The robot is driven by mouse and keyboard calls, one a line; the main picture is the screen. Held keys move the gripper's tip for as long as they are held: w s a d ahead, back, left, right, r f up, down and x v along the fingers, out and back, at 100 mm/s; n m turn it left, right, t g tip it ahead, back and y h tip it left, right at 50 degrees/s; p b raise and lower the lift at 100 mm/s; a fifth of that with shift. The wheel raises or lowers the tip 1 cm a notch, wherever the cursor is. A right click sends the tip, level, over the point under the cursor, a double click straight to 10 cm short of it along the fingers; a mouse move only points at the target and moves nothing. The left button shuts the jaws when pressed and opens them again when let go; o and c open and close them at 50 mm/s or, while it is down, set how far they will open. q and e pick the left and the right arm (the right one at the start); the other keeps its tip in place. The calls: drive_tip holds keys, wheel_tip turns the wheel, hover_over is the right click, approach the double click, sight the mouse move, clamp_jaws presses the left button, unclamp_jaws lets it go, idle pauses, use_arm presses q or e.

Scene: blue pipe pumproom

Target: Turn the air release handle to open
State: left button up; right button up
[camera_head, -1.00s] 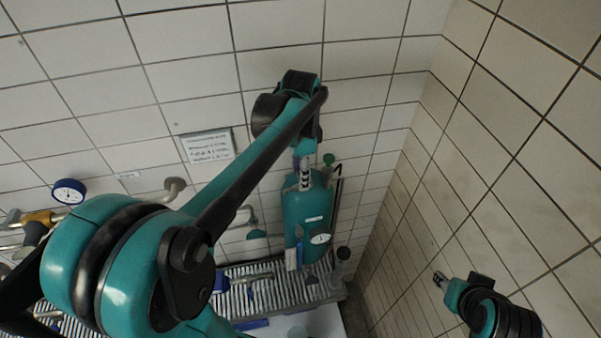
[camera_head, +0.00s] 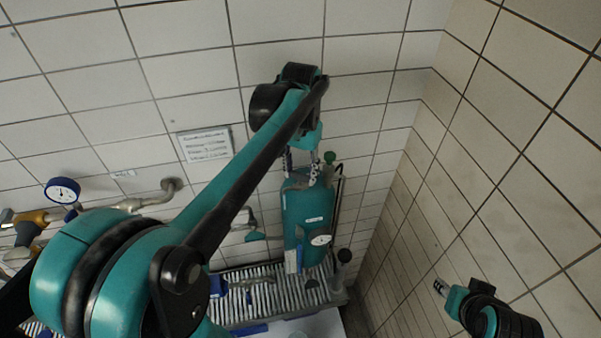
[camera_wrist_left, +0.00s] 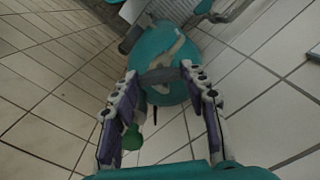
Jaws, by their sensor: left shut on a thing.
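A teal tank (camera_head: 306,220) stands against the tiled wall; its round top (camera_wrist_left: 180,45) shows in the left wrist view. A dark grey handle (camera_wrist_left: 160,76) lies across the top of the tank, between the tips of my left gripper (camera_wrist_left: 162,78). The gripper is shut on this handle, with its fingers well apart. In the head view my left gripper (camera_head: 302,168) is above the tank, and the handle is hard to make out there. My right gripper (camera_head: 440,287) is at the lower right, away from the tank, too small to judge.
A green knob (camera_head: 329,158) is beside the tank top; it also shows near the left finger in the left wrist view (camera_wrist_left: 132,138). A wall pipe (camera_head: 160,194), a blue gauge (camera_head: 62,190) and a grating (camera_head: 235,308) are nearby. The right wall is close.

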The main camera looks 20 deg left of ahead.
sight(301, 174)
use_arm(q)
drive_tip(key=n, duration=0.3)
drive_tip(key=shift+n+b, duration=0.35)
drive_tip(key=shift+n, duration=0.05)
drive_tip(key=shift+n+b, duration=0.3)
drive_tip(key=shift+n, duration=1.5)
drive_tip(key=o, duration=1.2)
drive_tip(key=shift+r, duration=0.15)
wheel_tip(301, 174, up, 12)
